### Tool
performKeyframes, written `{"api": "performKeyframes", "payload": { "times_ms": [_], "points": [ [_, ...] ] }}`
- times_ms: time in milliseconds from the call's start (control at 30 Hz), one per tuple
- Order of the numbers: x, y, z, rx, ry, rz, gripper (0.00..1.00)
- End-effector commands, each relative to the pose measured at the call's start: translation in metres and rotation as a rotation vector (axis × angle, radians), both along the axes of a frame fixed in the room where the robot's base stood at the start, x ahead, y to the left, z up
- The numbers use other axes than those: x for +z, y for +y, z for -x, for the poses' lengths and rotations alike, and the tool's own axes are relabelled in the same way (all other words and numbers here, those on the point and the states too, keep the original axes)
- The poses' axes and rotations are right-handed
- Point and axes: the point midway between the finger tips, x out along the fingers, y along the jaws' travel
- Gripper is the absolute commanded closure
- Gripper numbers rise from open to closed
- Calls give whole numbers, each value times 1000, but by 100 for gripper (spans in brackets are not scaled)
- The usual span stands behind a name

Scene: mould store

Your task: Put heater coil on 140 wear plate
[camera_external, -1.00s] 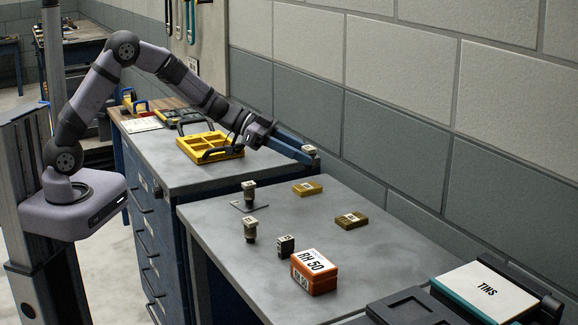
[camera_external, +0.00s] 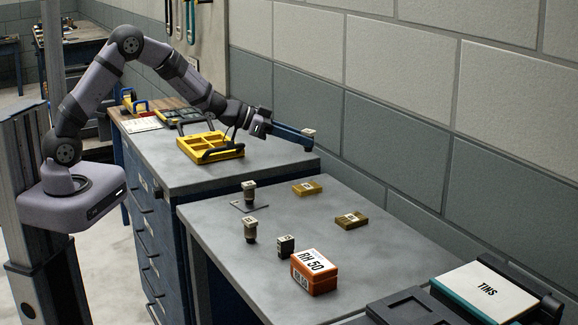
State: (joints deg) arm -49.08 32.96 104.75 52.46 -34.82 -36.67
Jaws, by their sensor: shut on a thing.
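My gripper (camera_external: 305,138) is at the end of the arm, above the right end of the blue cabinet's top. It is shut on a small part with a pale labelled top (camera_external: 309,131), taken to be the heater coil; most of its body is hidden. Two flat brass plates with pale labels lie on the grey bench, one farther back (camera_external: 307,188) and one nearer (camera_external: 351,220). Their labels are too small to read, so I cannot tell which is the 140 wear plate. Both plates look bare and are apart from my gripper.
Two upright labelled parts (camera_external: 249,191) (camera_external: 250,230) and a dark block (camera_external: 286,245) stand on the bench (camera_external: 215,215). An orange RH 50 box (camera_external: 315,271) sits in front. A yellow tray (camera_external: 187,148) is on the cabinet. The wall runs behind.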

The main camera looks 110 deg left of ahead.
Motion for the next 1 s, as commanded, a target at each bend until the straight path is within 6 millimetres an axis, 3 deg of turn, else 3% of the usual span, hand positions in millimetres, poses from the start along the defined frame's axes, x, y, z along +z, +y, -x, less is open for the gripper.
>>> {"api": "performKeyframes", "payload": {
  "times_ms": [333, 700, 1000],
  "points": [
    [-6, 0, 2, -27, -9, 19, 100],
    [-57, 0, 2, -26, -8, 19, 100],
    [-66, 0, 1, -27, -9, 17, 100]
  ]
}}
